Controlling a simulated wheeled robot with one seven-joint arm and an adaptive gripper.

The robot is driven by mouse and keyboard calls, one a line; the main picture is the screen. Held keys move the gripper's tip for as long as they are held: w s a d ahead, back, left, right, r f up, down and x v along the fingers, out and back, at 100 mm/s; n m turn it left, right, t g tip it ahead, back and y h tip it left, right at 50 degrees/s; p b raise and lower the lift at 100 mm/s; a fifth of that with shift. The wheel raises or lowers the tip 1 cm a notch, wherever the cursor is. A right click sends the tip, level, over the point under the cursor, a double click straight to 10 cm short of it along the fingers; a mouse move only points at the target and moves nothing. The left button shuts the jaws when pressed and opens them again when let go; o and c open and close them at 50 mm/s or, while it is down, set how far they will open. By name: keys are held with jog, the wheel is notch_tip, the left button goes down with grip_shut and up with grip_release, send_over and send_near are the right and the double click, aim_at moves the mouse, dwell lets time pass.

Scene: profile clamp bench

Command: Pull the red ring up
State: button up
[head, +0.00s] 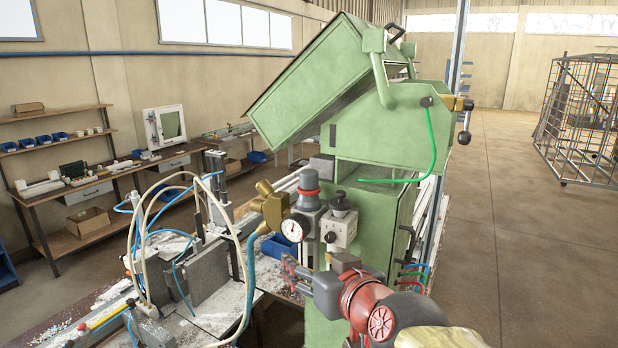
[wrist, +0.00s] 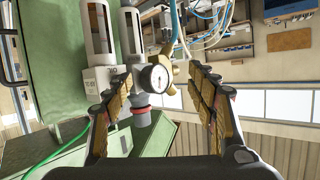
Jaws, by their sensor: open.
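The red ring (head: 305,193) sits around the base of the grey knob on top of the pressure regulator (head: 304,222), on the side of the green machine. The regulator has a round white gauge (head: 293,230). In the wrist view the scene is upside down. There the red ring (wrist: 141,109) shows between my fingers, closer to the left one, beside the gauge (wrist: 155,77). My gripper (wrist: 162,72) is open with nothing between its pads. In the head view my gripper (head: 291,271) is below the regulator, apart from the ring.
A second grey unit with a dark knob (head: 341,228) stands right beside the regulator. A brass fitting (head: 270,207) and pale hoses (head: 190,215) lie to the left. The green machine (head: 372,215) rises close behind, with a green tube (head: 432,145).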

aim_at(307, 191)
jog(key=w+r+t, duration=0.1)
jog(key=w+r, duration=0.1)
jog(key=w+a+r+t, duration=0.1)
jog(key=w, duration=0.1)
jog(key=w+a+r+m+h, duration=0.1)
jog(key=w+r, duration=0.1)
jog(key=shift+w+a+r+t, duration=0.2)
jog(key=shift+r+t, duration=0.1)
jog(key=shift+t, duration=0.1)
jog(key=w+m+h, duration=0.1)
jog(key=h, duration=0.1)
jog(key=w+d+r+m+t+h, duration=0.1)
jog(key=w+h, duration=0.1)
jog(key=w+r+m+h, duration=0.1)
jog(key=m+h, duration=0.1)
jog(key=shift+w+d+h, duration=0.3)
jog(key=shift+d+h, duration=0.1)
jog(key=w, duration=0.2)
jog(key=w+d, duration=0.1)
jog(key=w, duration=0.4)
jog(key=shift+w+d+p, duration=0.15)
jog(key=shift+d+p, duration=0.1)
jog(key=shift+p, duration=0.1)
jog(key=shift+c, duration=0.6)
grip_shut()
